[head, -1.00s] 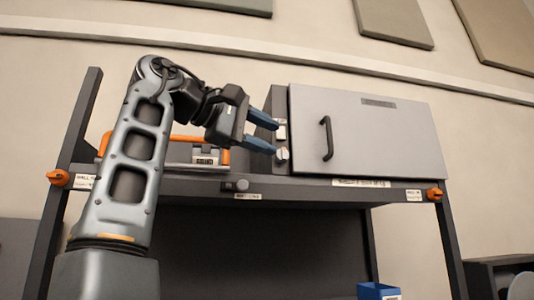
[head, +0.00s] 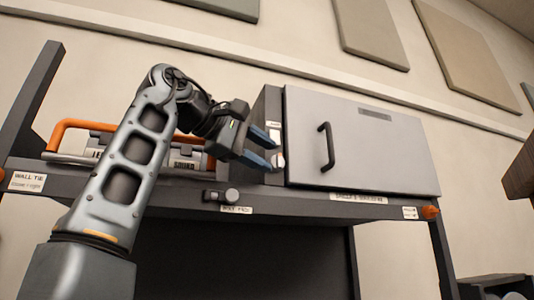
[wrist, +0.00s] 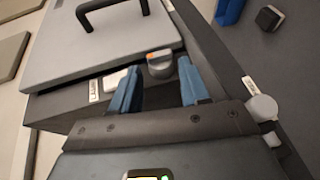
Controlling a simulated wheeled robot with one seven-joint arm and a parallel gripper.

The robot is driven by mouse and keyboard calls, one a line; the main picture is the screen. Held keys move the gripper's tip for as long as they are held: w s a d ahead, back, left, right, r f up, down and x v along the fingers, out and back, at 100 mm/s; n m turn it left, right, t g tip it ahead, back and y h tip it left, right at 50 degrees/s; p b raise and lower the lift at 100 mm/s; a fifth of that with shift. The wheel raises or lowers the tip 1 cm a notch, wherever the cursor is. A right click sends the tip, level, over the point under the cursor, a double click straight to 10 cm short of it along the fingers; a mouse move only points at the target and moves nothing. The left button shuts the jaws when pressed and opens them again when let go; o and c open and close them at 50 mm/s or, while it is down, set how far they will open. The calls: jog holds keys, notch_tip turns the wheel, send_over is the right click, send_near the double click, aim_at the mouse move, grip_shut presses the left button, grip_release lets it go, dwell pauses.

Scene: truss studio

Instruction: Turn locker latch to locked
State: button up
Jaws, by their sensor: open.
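The locker (head: 360,140) is a dark box with a grey door and black handle, on a raised shelf right of my gripper. Its latch (wrist: 160,66) is a small round grey knob with an orange mark, on the narrow dark side strip beside the door; it also shows in the head view (head: 278,160). My gripper (head: 268,148) is open, with blue fingers just left of the latch. In the wrist view my gripper (wrist: 158,88) has the knob showing between and beyond its fingertips. I cannot tell whether they touch it.
A case with an orange handle (head: 72,128) stands behind my arm on the shelf. A grey knob (head: 232,195) sticks out of the shelf's front edge (head: 300,200), below my gripper. An orange knob (head: 429,212) sits at the shelf's right end.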

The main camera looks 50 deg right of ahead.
jog(key=shift+x, duration=1)
